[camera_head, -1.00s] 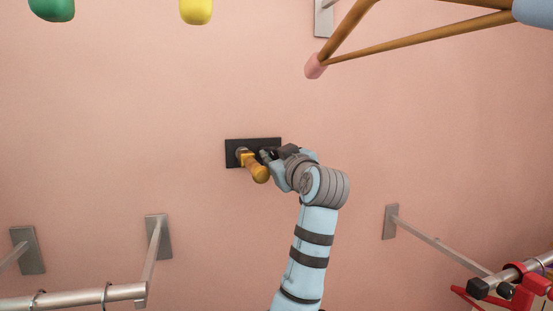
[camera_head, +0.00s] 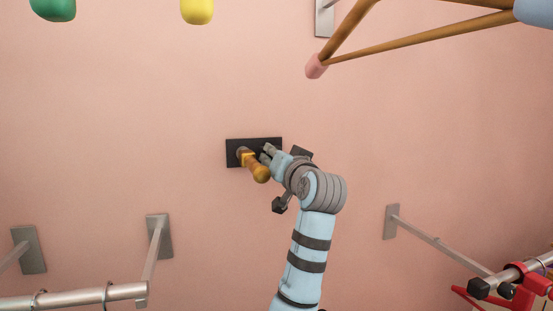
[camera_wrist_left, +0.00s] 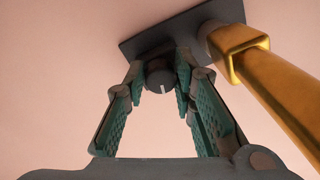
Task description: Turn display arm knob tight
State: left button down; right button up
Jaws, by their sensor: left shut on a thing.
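A dark round knob (camera_wrist_left: 160,76) with a white mark on its face sits on a black wall plate (camera_head: 233,160). The white mark points roughly downward in the left wrist view. My left gripper (camera_head: 267,151) reaches the plate from the lower right. In the left wrist view its two green-padded fingers (camera_wrist_left: 161,66) are closed on the knob's sides. In the head view the knob is largely hidden by the gripper. My right gripper is not in view.
The display arm stands close to the left of my gripper in the head view. Metal rail brackets (camera_head: 158,238) are low on the pink wall (camera_head: 120,110). A wooden frame with a pink tip (camera_head: 316,66) hangs at upper right. Red clamps (camera_head: 524,292) are at lower right.

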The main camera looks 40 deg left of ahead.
pick_arm(q)
jog(key=shift+m, duration=2.3)
jog(key=c, duration=1.3)
grip_release()
jog(key=shift+c, duration=0.2)
jog(key=v, duration=1.1)
jog(key=shift+s+d, duration=0.25)
jog(key=shift+s, duration=0.15)
